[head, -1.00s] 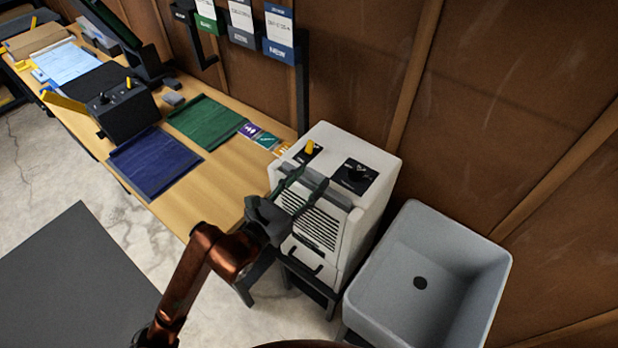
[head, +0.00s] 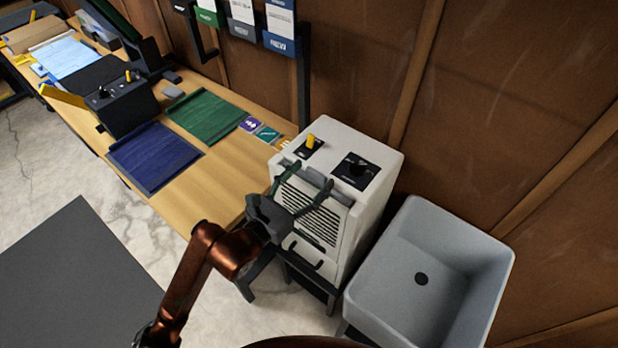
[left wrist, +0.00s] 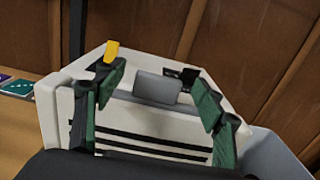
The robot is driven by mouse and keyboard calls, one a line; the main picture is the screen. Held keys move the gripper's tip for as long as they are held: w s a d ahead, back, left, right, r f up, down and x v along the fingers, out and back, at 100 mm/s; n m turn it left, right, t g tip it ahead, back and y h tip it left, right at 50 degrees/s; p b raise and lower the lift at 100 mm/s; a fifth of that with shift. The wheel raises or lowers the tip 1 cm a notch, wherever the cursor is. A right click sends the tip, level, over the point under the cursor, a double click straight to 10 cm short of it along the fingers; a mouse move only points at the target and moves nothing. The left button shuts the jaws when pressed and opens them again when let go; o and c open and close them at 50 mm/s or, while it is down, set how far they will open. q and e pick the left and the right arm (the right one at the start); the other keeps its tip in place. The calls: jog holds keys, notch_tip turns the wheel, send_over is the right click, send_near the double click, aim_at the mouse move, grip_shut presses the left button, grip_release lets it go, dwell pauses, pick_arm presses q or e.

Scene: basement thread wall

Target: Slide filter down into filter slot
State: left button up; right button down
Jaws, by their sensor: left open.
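The white machine (head: 362,155) stands at the right end of the bench, with a louvred front and a yellow knob on top. A grey tab (left wrist: 158,88), which looks like the top of the filter, stands at the machine's upper front edge; it also shows in the head view (head: 315,177). The slot itself and the rest of the filter cannot be made out. My left gripper (head: 307,180) is open in front of the machine. In the left wrist view its fingers (left wrist: 158,77) stand on either side of the grey tab, with gaps between. My right gripper is not in view.
A grey sink (head: 440,225) stands close to the machine's right. The wooden bench (head: 215,180) on the left carries a blue mat (head: 155,158), a green mat (head: 205,115) and a black control box (head: 130,108). A brown panelled wall (head: 480,100) is behind.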

pick_arm(q)
jog(key=v, duration=1.2)
dwell(0.3)
dwell(0.3)
